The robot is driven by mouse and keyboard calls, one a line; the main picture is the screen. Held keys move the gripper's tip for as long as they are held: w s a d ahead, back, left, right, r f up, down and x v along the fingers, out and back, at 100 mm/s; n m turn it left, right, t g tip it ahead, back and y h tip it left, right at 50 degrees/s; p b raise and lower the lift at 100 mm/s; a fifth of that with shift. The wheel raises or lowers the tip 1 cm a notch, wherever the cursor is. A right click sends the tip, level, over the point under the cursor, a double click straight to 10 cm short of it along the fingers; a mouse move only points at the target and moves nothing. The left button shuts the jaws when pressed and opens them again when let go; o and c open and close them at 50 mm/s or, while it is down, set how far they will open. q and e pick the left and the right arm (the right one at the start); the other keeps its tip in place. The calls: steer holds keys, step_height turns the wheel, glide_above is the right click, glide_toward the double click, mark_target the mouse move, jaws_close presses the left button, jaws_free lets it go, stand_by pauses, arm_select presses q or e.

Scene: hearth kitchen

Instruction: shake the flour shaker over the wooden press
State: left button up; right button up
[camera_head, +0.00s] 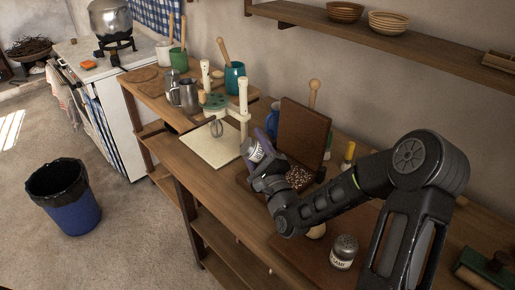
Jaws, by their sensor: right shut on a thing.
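My right gripper (262,164) is shut on the flour shaker (255,151), a small pale container with dark lettering. The shaker is tilted and held in the air near the left side of the wooden press. The gripper partly hides it. The wooden press (304,130) stands open, with its dark brown lid upright. Its lower board is partly hidden behind my right gripper and arm. A dark patch with white specks (298,177) shows on the lower board. My left gripper is not in view.
Another labelled shaker (343,251) with a grey top stands on the right of the counter. A cream board with a whisk stand (210,142) is left of the press. Metal jugs (186,96) and a teal cup (235,77) stand behind. A shelf (390,40) hangs above.

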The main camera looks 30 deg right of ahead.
steer(key=w+a+b, duration=0.2)
steer(key=w, duration=0.4)
steer(key=shift+w, duration=0.1)
steer(key=shift+w+a+b, duration=0.2)
steer(key=shift+a+b, duration=0.3)
steer(key=shift+b, duration=0.05)
